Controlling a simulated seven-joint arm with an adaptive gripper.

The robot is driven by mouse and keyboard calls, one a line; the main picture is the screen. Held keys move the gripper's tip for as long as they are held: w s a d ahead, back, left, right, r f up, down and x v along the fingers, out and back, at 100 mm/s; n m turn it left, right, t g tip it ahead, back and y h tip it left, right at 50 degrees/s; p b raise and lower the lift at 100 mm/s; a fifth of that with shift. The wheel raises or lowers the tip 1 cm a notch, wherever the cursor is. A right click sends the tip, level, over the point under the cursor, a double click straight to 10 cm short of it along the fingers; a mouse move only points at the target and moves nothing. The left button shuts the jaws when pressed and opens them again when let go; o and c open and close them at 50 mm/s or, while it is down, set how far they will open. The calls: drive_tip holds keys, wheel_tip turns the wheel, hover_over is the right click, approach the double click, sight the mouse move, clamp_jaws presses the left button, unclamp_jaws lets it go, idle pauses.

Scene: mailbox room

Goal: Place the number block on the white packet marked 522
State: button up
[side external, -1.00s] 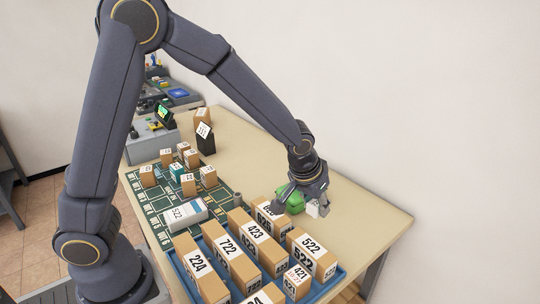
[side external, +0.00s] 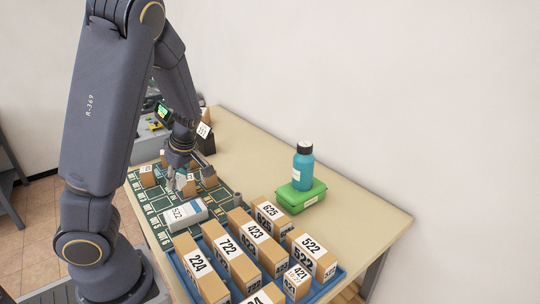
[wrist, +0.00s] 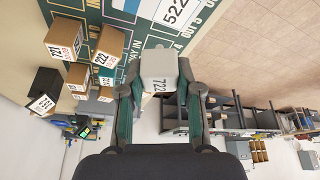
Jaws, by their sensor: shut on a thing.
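My gripper (side external: 179,181) is shut on a pale grey-white number block (wrist: 158,65) that appears to read 722. In the wrist view the block sits between the two fingers. In the side view the gripper is low over the green mat, beside small cardboard boxes, and the block is hard to make out there. The white packet marked 522 (side external: 184,215) lies flat on the mat, nearer the side camera than my gripper. In the wrist view part of the packet (wrist: 172,12) shows at the top edge, beyond the held block and apart from it in the picture.
The green mat (side external: 157,224) bears several small cardboard boxes (side external: 147,176). A blue tray (side external: 331,285) with large numbered boxes stands in front. A teal bottle (side external: 303,167) stands on a green box (side external: 300,196) at the right. The table (side external: 360,215) is clear around its right end.

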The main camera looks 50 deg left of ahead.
wheel_tip(320, 180, down, 7)
drive_tip(key=shift+f, duration=0.15)
idle(0.4)
drive_tip(key=o, duration=0.9)
drive_tip(key=shift+f, duration=0.1)
drive_tip(key=v, duration=1.2)
drive_tip(key=s+d+r+m+t+h, duration=0.1)
drive_tip(key=d+r+m+t, duration=0.1)
drive_tip(key=d+r+m, duration=0.2)
drive_tip(key=s+d+r+m+t+h, duration=0.1)
drive_tip(key=d+r+m, duration=0.3)
drive_tip(key=d+m, duration=0.4)
drive_tip(key=s+d+r+m+t+h, duration=0.1)
drive_tip(key=d+r+m+t, duration=0.3)
drive_tip(key=m, duration=0.6)
drive_tip(key=shift+d+m+h, duration=0.3)
drive_tip(key=shift+d+h, duration=0.3)
drive_tip(key=shift+d, duration=0.75)
